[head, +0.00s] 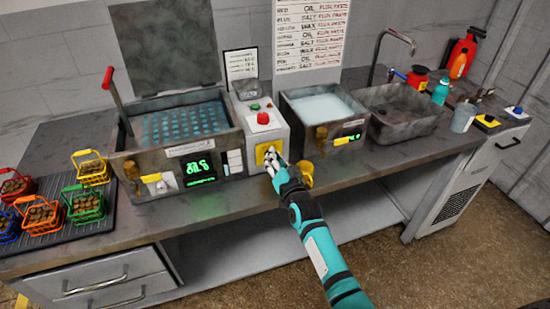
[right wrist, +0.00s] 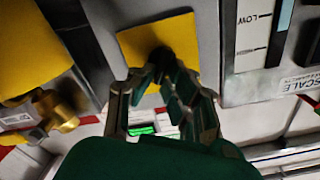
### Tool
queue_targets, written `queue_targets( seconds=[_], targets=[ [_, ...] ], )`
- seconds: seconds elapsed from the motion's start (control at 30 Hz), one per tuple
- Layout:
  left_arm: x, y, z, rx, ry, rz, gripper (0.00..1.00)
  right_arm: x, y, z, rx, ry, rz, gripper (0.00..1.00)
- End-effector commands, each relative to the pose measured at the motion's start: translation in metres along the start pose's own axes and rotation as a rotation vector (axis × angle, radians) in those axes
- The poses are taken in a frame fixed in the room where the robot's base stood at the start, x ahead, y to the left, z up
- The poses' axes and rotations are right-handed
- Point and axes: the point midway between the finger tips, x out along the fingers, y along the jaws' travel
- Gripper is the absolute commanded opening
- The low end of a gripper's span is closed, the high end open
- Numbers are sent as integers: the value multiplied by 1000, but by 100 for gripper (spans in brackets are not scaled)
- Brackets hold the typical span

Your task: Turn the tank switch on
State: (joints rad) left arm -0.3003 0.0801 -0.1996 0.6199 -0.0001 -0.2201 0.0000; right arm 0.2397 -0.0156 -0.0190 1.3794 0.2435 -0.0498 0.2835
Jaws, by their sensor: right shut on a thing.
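The switch is a small dark knob (right wrist: 161,58) on a yellow square plate (right wrist: 135,47). This plate (head: 261,150) is on the front of the grey control box (head: 243,135) between the two tanks. My right gripper (head: 272,158) reaches it from the front. In the right wrist view its fingers (right wrist: 163,85) are closed around the knob, which they mostly hide. I cannot tell which way the knob points. The left tank (head: 150,163) holds blue liquid and has a lit green display (head: 197,168). My left gripper is not in view.
The control box has a red button (head: 263,118) on top. A smaller tank (head: 350,132) of pale liquid and a sink (head: 405,122) stand to the right. A brass tap (right wrist: 55,112) is close beside the gripper. Small baskets (head: 88,168) stand at the far left.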

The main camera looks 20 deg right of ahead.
Motion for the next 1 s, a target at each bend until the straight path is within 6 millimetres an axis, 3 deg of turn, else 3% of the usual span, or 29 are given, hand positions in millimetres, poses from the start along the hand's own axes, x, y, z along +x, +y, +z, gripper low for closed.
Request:
queue_targets(
  seconds=[0.3,0.33,0.5,0.8,1.0],
  targets=[
    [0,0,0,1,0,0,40,0,0,1,4,-2,1,0],
    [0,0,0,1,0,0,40,0,0,1,4,-2,1,15],
    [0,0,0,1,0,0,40,0,0,0,3,-1,1,34],
    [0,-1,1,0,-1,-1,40,-4,0,1,2,-1,1,34],
    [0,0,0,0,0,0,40,-34,1,2,2,-2,2,34]
  ],
)
